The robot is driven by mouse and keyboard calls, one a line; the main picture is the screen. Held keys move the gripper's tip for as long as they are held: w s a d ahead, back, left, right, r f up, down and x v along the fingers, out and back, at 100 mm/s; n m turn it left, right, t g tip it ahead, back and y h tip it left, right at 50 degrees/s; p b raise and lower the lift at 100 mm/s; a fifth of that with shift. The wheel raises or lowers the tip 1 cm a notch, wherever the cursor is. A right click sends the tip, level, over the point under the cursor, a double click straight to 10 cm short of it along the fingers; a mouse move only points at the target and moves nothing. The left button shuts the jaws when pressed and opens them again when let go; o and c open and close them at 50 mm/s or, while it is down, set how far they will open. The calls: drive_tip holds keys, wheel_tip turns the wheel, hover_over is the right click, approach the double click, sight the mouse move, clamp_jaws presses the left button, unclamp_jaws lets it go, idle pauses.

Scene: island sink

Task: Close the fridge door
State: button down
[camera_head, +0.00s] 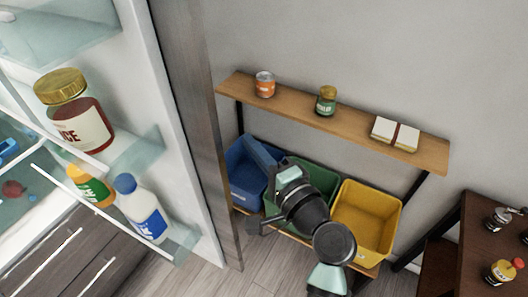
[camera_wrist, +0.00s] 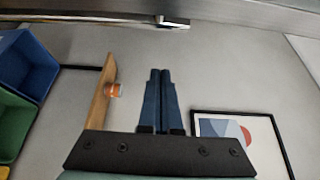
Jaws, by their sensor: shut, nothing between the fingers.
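The fridge door (camera_head: 205,130) stands open at the left of the head view, its inner side towards me. Its glass-like racks hold a gold-lidded jar (camera_head: 78,125), an orange-topped bottle (camera_head: 92,187) and a blue-capped bottle (camera_head: 142,208). My arm reaches in from the lower right, to the right of the door. My gripper (camera_wrist: 162,75) is shut and empty in the wrist view, its two dark blue fingers side by side.
A dark table (camera_head: 485,238) with bottles is at the right. A framed picture (camera_wrist: 240,133) hangs on the wall in the wrist view.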

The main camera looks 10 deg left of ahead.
drive_tip(key=a+p, duration=0.1)
drive_tip(key=a, duration=0.1)
drive_tip(key=s+a+p, duration=0.1)
drive_tip(key=a+p, duration=0.1)
drive_tip(key=shift+s, duration=0.1)
drive_tip(key=shift+s, duration=0.1)
idle(0.4)
